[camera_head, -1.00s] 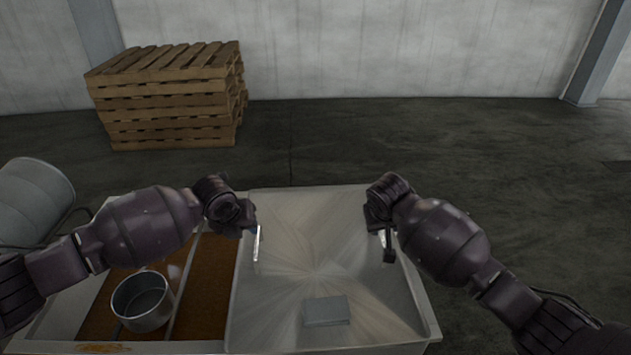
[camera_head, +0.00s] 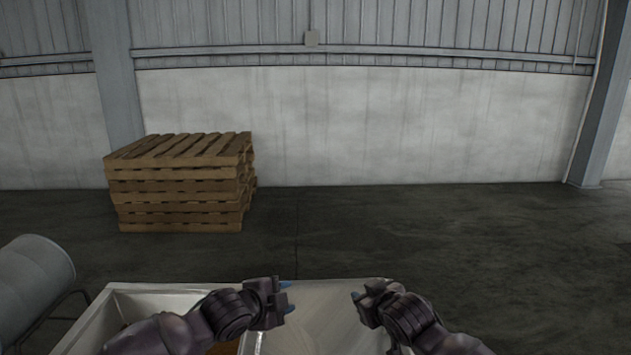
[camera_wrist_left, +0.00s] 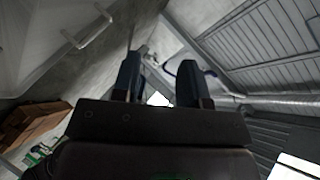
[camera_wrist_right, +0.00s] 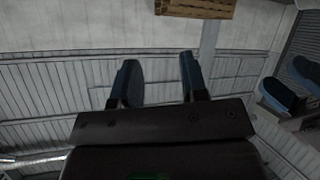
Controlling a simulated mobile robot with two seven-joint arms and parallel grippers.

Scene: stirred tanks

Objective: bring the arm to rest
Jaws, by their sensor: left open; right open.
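My left gripper (camera_head: 290,297) is at the bottom middle of the head view, above the near tank area. Its two fingers stand apart with nothing between them, as the left wrist view shows (camera_wrist_left: 158,80). My right gripper (camera_head: 356,296) is a little to its right, facing it across a gap. Its fingers are also apart and empty in the right wrist view (camera_wrist_right: 158,82). Both forearms run out of the bottom of the head view.
A pale metal tank (camera_head: 325,297) lies below and between the grippers, mostly cut off. A brown-floored section is at its left. A grey drum (camera_head: 35,285) lies at the left. Stacked wooden pallets (camera_head: 180,185) stand behind on open floor (camera_head: 450,235).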

